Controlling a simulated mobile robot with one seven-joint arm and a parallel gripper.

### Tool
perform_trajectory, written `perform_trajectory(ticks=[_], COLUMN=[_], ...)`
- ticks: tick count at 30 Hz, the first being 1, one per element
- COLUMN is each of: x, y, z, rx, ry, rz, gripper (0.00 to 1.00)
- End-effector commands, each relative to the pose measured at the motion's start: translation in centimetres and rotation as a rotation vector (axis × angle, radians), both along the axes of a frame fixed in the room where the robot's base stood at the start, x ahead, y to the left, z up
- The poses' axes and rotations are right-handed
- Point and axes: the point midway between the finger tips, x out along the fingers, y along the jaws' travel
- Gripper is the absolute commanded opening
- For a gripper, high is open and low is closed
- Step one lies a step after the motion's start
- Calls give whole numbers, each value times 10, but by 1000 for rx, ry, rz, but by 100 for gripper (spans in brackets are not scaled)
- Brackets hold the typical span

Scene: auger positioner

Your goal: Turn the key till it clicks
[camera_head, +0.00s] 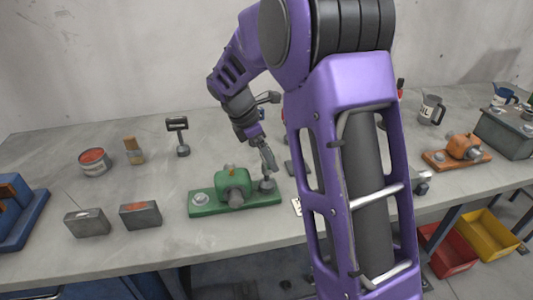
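A green device on a green base plate (236,204) sits on the grey bench near the middle of the view. It has a rounded green housing (233,183), a metal knob (200,199) on its left and a grey metal fitting (267,185) on its right end. No key shape can be made out clearly; it may be small or hidden. My gripper (268,164) points down directly over the right-end fitting, very close to it. Whether it touches the fitting, and whether its fingers are open or shut, is too small to tell.
Two grey metal blocks (88,222) (140,214), a red-topped can (94,162), a brush (134,150) and a black-handled tool (178,135) lie left. An orange device (463,147) and a jug (431,109) stand right. My purple arm hides the bench's middle right.

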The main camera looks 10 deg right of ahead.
Motion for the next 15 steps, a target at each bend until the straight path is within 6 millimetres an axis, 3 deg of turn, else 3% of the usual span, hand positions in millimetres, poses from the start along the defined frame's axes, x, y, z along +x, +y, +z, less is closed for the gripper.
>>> perform_trajectory(ticks=[4, 15], x=[1, 0], y=[0, 0], z=[0, 1], rx=[0, 0], ry=[-1, -2], rz=[-115, -125], gripper=[0, 0])
